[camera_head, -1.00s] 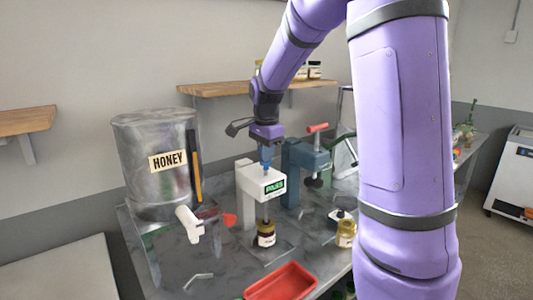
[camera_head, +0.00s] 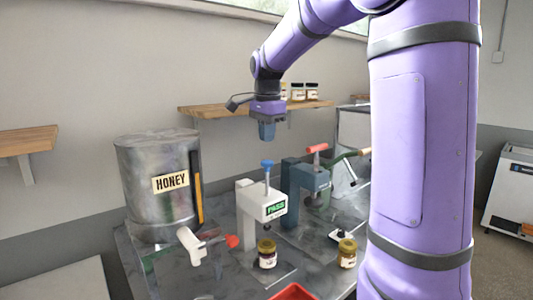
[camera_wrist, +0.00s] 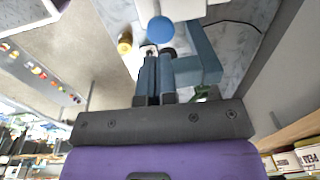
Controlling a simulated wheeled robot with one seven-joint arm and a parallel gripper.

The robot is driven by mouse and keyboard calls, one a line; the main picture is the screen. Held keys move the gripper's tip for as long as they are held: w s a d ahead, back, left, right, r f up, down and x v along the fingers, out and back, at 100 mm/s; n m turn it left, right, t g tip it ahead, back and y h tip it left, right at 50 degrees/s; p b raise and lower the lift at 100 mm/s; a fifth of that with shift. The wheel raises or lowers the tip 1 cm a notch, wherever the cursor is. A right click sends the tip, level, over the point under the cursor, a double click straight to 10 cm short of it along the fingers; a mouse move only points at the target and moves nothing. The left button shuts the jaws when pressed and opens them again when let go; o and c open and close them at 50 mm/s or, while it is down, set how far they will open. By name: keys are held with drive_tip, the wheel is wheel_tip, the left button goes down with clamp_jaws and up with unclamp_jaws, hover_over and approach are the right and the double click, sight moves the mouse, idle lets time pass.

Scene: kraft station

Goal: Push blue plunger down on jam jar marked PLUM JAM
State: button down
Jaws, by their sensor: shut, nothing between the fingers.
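The blue plunger (camera_head: 267,163) stands raised on its rod above a white press (camera_head: 262,203) with a green display that appears to read PASS. A dark jar with a yellow lid (camera_head: 267,254) stands upright under the press head; its label is too small to read. My gripper (camera_head: 267,138) is shut and empty, pointing down above the plunger and apart from it. The wrist view shows the shut fingers (camera_wrist: 160,62) and the round blue plunger top (camera_wrist: 161,29) beyond them.
A blue-grey press with a red handle (camera_head: 317,149) stands right of the white one. A second yellow-lidded jar (camera_head: 347,253) stands to the right. The HONEY tank (camera_head: 160,180) with its red-handled tap (camera_head: 232,241) is at left. A red tray (camera_head: 293,292) lies in front.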

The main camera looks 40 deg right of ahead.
drive_tip(key=shift+r, duration=1.1)
drive_tip(key=s+a+f+n+t, duration=0.1)
drive_tip(key=s+a+f+n, duration=0.1)
drive_tip(key=s+a+n, duration=0.3)
drive_tip(key=s+a+f+n+t, duration=0.2)
drive_tip(key=s+a+n, duration=0.2)
drive_tip(key=s, duration=0.8)
drive_tip(key=s+a+f+n+t, duration=0.1)
drive_tip(key=s+a+f+n, duration=0.1)
drive_tip(key=s+a+n, duration=0.3)
drive_tip(key=s+n, duration=0.3)
drive_tip(key=s, duration=0.1)
drive_tip(key=shift+a+n+t, duration=0.3)
drive_tip(key=shift+a, duration=0.05)
